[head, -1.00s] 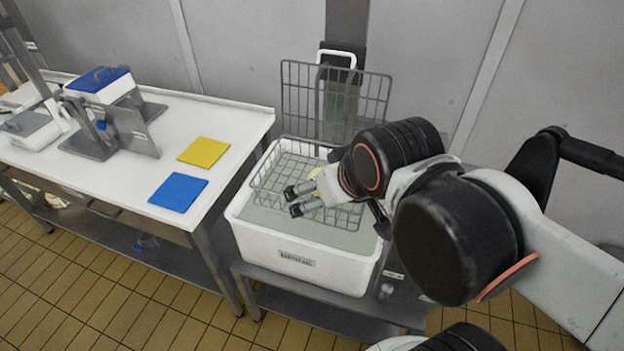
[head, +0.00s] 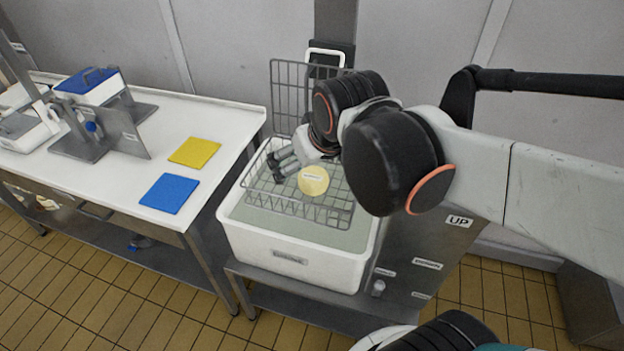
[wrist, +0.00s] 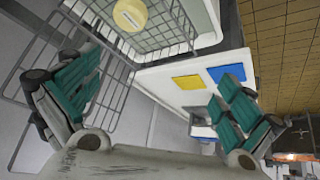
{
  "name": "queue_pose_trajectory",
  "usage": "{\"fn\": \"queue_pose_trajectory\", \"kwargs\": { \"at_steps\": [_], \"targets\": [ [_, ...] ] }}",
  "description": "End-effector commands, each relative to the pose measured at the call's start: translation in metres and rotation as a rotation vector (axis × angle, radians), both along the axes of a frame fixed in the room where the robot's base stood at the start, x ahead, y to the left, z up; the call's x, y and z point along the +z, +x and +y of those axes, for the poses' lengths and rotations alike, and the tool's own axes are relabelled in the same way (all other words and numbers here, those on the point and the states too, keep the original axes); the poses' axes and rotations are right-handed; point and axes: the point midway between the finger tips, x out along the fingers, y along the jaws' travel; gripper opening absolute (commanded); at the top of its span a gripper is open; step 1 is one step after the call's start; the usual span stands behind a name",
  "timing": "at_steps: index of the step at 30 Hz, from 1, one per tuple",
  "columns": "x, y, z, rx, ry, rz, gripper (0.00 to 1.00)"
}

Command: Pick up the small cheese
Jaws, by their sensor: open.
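The small cheese (head: 313,180) is a pale yellow round with a white label. It sits in a wire basket (head: 338,211) inside a white tub (head: 290,258) of greyish liquid. The cheese also shows at the top of the wrist view (wrist: 130,14), inside the basket. My gripper (head: 281,168) is over the basket, to the left of the cheese in the head view. Its fingers are open and empty, apart from the cheese. In the wrist view the open fingers (wrist: 158,100) have teal pads, with nothing between them.
A raised wire panel (head: 292,98) stands behind the tub, near the wall. A white table (head: 215,165) to the left holds a yellow mat (head: 194,152), a blue mat (head: 169,193) and several devices. The tub's front is clear.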

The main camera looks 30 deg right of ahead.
Motion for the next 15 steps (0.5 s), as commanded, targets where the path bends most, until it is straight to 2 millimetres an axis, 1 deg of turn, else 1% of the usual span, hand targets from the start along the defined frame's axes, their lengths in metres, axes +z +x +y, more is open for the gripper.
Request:
{"fn": "queue_pose_trajectory", "kwargs": {
  "at_steps": [1, 5, 11, 12, 15],
  "targets": [
    [0.001, 0.013, -0.005, -0.003, -0.008, 0.005, 1.00],
    [-0.003, 0.042, -0.019, -0.006, -0.029, 0.019, 1.00],
    [-0.018, 0.087, -0.042, -0.012, -0.062, 0.044, 1.00],
    [-0.030, 0.090, -0.049, -0.027, -0.048, 0.060, 1.00],
    [-0.054, 0.102, -0.062, -0.053, -0.019, 0.096, 1.00]
  ]
}}
